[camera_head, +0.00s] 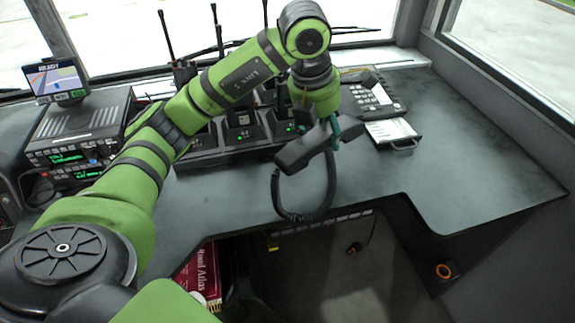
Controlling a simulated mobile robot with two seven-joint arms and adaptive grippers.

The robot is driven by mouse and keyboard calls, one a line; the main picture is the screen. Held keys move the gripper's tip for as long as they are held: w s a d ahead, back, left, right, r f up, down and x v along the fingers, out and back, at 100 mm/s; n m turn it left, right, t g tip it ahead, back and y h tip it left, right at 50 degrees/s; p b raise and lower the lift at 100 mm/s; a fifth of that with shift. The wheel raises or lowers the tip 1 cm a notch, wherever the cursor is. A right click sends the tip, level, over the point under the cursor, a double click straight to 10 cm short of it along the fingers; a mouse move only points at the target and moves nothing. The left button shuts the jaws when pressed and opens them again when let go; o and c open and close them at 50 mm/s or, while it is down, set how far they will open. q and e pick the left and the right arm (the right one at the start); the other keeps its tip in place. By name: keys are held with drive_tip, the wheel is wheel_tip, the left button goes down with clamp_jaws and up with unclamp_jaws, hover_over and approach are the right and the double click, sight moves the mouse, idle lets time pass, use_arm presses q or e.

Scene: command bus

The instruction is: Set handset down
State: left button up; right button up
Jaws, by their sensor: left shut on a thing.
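My left gripper (335,132) is shut on a black telephone handset (300,150). It holds the handset tilted above the dark grey counter, in front of the radio chargers. A coiled black cord (328,185) hangs from the handset in a loop past the counter's front edge. The desk phone (372,96) with its keypad stands at the back right of the counter, behind and to the right of the gripper. Its left part is partly hidden by my left arm. My right gripper does not show.
Radios with antennas stand in chargers (243,133) at the back. A radio stack (75,145) and a small screen (56,79) are at the left. The counter's right side (470,170) is clear. A red road atlas (203,275) sits below.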

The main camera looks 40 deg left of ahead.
use_arm(q)
drive_tip(key=s+a+f, duration=0.4)
drive_tip(key=s, duration=0.1)
drive_tip(key=shift+s+a+f, duration=0.15)
drive_tip(key=shift+s+a, duration=0.1)
drive_tip(key=shift+a, duration=0.1)
wheel_tip(320, 180, down, 4)
drive_tip(key=shift+f, duration=0.1)
drive_tip(key=o, duration=1.3)
